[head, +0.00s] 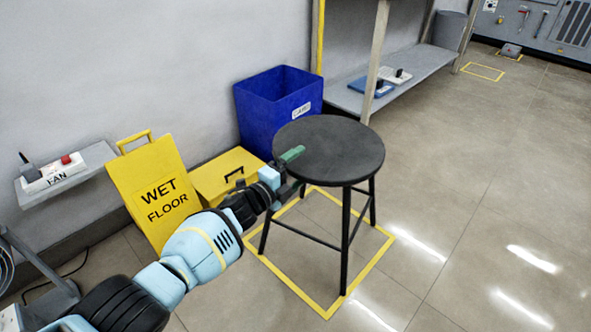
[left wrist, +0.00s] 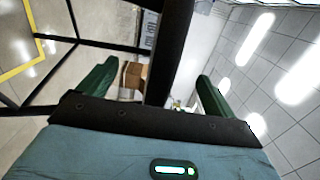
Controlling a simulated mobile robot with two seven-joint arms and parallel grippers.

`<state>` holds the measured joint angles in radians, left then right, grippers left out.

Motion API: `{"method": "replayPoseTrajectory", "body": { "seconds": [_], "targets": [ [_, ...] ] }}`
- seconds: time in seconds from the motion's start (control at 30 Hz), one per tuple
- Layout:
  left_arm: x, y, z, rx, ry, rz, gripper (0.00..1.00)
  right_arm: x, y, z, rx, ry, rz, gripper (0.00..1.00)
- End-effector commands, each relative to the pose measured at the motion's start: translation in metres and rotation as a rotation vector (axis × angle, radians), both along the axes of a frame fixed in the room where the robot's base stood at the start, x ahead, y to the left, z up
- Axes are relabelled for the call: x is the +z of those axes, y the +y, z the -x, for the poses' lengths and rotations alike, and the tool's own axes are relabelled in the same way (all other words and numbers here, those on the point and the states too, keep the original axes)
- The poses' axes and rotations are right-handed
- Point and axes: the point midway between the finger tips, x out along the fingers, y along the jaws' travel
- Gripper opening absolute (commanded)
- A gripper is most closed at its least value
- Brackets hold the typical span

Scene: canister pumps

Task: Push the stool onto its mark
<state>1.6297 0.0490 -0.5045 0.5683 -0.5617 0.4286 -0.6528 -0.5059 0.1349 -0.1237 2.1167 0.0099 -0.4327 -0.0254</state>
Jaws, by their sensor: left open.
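The black round stool (head: 329,149) stands upright on the floor over a yellow square outline, its mark (head: 297,292). Its feet look close to the yellow lines; whether each is fully inside is hard to tell. My left gripper (head: 287,170) is at the stool's left side, just under the seat's edge, with its green fingers apart. In the left wrist view the open fingers (left wrist: 155,90) stand either side of a dark stool bar (left wrist: 176,45). Whether they touch it cannot be told. My right gripper is not in view.
A blue bin (head: 270,112), a yellow box (head: 222,178) and a yellow wet floor sign (head: 157,190) stand left of the stool by the wall. A shelf rack (head: 425,62) is behind. The floor (head: 480,210) to the right is clear.

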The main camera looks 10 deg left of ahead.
Motion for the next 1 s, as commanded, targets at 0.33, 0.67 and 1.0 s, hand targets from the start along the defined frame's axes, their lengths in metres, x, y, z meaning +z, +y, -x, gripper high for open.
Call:
{"method": "replayPoseTrajectory", "body": {
  "seconds": [0.33, 0.67, 1.0],
  "targets": [
    [0.003, 0.013, 0.02, 0.001, -0.001, -0.001, 0.91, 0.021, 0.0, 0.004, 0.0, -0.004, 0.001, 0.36],
    [0.002, 0.026, 0.038, 0.001, -0.001, 0.001, 0.91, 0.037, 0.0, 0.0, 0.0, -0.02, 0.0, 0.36],
    [0.002, 0.038, 0.058, 0.0, -0.001, 0.0, 0.91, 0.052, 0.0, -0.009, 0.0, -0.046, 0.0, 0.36]
  ]
}}
